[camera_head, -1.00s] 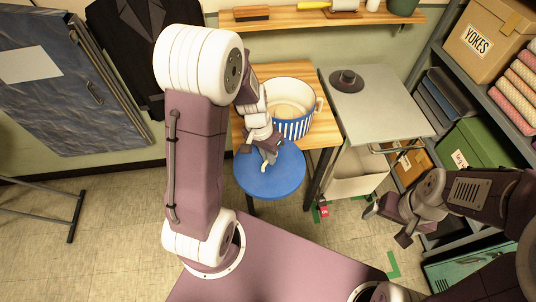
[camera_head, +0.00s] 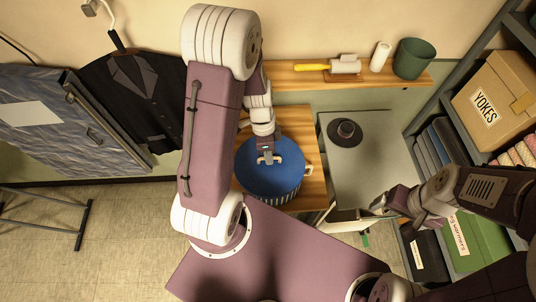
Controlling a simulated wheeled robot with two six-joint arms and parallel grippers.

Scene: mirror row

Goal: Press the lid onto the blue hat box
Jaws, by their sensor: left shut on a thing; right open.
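The round blue lid (camera_head: 272,182) covers the mouth of the blue-and-white striped hat box (camera_head: 282,199) on the wooden table. Only a strip of the box's striped wall and a pale handle at its right side show, and the inside is hidden. I cannot tell whether the lid is seated or just above the rim. My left gripper (camera_head: 266,158) reaches down from above and is shut on the lid's small pale handle. My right gripper (camera_head: 384,204) is open and empty, away to the right in front of the grey table.
The wooden table (camera_head: 292,122) has bare top behind the box. A grey table (camera_head: 372,165) to the right carries a dark hat (camera_head: 346,132). A wall shelf (camera_head: 290,80) holds a roller and a green pot (camera_head: 413,59). Shelving with boxes stands at the right.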

